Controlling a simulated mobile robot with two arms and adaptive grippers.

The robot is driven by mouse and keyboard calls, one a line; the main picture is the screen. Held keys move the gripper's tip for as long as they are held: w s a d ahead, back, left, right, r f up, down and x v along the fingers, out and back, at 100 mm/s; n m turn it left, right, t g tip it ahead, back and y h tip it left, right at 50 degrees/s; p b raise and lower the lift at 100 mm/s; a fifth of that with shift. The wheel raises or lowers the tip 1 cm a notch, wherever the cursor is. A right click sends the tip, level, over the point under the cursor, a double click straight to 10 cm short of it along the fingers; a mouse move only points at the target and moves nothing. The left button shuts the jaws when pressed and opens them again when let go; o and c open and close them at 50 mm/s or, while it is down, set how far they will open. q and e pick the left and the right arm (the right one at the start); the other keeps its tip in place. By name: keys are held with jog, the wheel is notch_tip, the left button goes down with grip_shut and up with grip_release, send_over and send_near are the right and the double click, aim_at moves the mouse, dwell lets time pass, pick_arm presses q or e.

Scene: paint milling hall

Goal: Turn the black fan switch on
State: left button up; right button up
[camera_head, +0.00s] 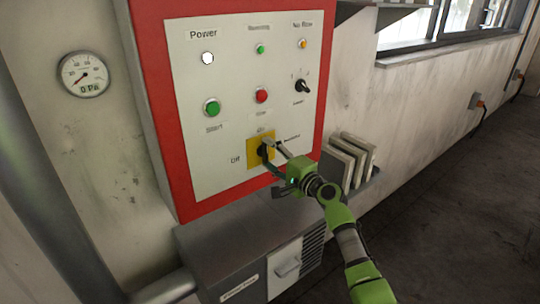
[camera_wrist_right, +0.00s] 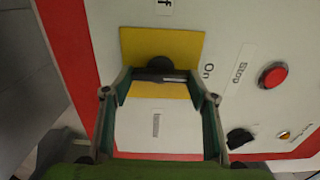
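The black fan switch (camera_head: 264,151) sits on a yellow plate (camera_head: 255,162) low on the control panel, with "Off" at its left. My right gripper (camera_head: 272,156) is at the switch and partly covers it in the head view. In the right wrist view my right gripper (camera_wrist_right: 159,76) has its fingers well apart, one at each end of the black switch bar (camera_wrist_right: 150,74). The bar lies across the picture, with a pale streak on its right half, on the "On" side. I cannot tell whether the fingers touch it. My left gripper is out of view.
The red-framed panel (camera_head: 200,120) also carries a green button (camera_head: 212,107), a red stop button (camera_head: 261,96), lamps and a small black rotary knob (camera_head: 302,86). A grey box (camera_head: 235,245) is below. Upright pale slabs (camera_head: 351,158) stand on a ledge at right.

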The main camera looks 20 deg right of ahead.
jog(key=shift+o, duration=1.3)
jog(key=v, duration=1.2)
